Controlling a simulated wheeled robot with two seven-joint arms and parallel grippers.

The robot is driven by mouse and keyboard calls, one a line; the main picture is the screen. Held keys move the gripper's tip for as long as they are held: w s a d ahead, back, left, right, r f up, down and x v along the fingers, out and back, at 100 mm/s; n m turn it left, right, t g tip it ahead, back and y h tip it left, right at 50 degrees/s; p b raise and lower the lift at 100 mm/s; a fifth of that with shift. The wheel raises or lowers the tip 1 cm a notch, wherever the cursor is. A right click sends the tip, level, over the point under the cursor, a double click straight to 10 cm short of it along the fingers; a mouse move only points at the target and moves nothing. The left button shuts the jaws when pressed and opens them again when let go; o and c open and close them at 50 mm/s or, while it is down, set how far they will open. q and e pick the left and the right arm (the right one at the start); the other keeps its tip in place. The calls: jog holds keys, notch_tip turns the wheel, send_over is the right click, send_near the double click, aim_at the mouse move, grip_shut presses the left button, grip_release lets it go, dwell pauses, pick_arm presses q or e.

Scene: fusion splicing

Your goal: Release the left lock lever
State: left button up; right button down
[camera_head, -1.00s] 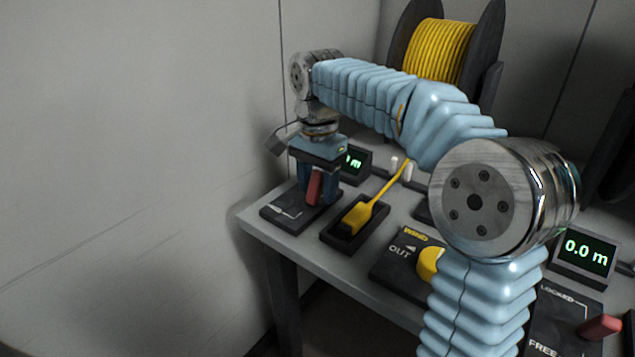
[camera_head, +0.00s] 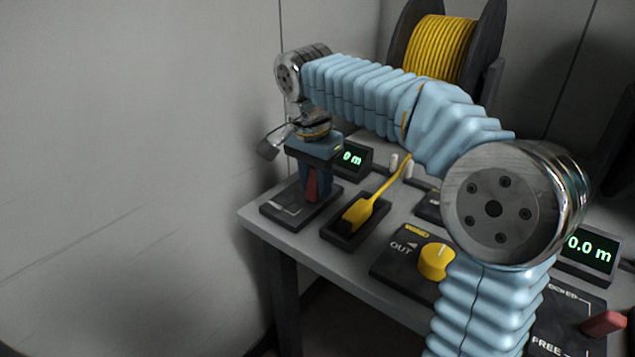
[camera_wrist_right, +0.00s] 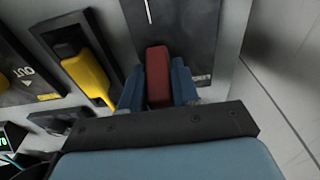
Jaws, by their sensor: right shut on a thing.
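The left lock lever (camera_head: 312,184) is a red handle on a dark panel (camera_head: 283,208) at the table's left end. My right gripper (camera_head: 316,192) reaches down over it from above, with its blue fingers on either side of the handle. In the right wrist view the red lever (camera_wrist_right: 158,76) sits between the two blue fingers (camera_wrist_right: 158,90), which are shut on it. The panel (camera_wrist_right: 190,30) lies beneath, its lettering partly covered by a finger. My left gripper is not in view.
A yellow connector (camera_head: 357,213) with a cable lies in a black tray (camera_head: 340,238) beside the lever panel. A wall is close on the left.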

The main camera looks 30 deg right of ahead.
jog(key=shift+s+a+f+t+h+b, duration=0.15)
jog(key=shift+a+t+h+b, duration=0.15)
jog(key=shift+h+b, duration=0.45)
jog(key=h+b, duration=0.1)
jog(key=b, duration=0.1)
jog(key=a+t+h+b, duration=0.1)
jog(key=h+b, duration=0.1)
jog(key=shift+s+h, duration=0.15)
jog(key=shift+h, duration=0.1)
jog(key=shift+s+a+t+h+b, duration=0.15)
jog(key=shift+a+t+h+b, duration=0.15)
jog(key=shift+t+h+b, duration=0.65)
jog(key=shift+r+g+b, duration=0.2)
jog(key=shift+g+b, duration=0.05)
jog(key=shift+b, duration=0.15)
jog(key=c, duration=0.9)
grip_release()
